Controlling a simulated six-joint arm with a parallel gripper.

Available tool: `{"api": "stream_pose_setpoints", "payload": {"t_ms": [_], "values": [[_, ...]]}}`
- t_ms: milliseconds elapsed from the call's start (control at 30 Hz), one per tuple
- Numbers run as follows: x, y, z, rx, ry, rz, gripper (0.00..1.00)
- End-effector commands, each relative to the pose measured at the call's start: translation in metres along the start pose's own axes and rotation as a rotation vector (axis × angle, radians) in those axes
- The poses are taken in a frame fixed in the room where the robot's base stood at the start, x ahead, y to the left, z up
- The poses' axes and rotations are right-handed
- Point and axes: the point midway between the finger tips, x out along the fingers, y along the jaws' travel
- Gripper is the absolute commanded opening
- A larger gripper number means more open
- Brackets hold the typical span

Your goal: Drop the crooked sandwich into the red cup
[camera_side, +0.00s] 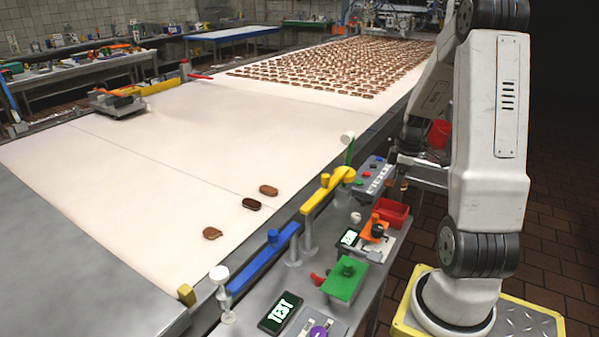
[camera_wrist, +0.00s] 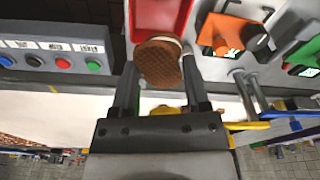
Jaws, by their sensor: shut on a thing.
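In the wrist view my gripper (camera_wrist: 159,72) is shut on a round brown sandwich (camera_wrist: 158,64) with a pale cream edge. The sandwich sits tilted between the fingertips. A red open container (camera_wrist: 157,17) lies just beyond the sandwich at the top of that view, and the sandwich overlaps its near edge in the picture. I cannot tell the height between them. In the side view the red container (camera_side: 392,211) stands on the grey console. My gripper (camera_side: 404,164) is small and dim above and behind it, with a brown spot, likely the held sandwich (camera_side: 399,183), at its lower end.
Three brown sandwiches lie on the near part of the pale belt (camera_side: 150,165), with many in rows farther back. A button box (camera_side: 376,177), an orange device (camera_side: 374,229) and a green block (camera_side: 344,281) stand around the container. A red bucket (camera_side: 440,133) is behind my arm.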

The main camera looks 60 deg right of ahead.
Motion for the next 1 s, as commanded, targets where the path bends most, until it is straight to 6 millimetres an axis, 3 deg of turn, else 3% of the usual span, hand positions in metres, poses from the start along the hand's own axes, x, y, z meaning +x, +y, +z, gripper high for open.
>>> {"api": "stream_pose_setpoints", "payload": {"t_ms": [1000], "values": [[0.059, 0.000, 0.007, 0.000, 0.000, -0.001, 0.05]]}}
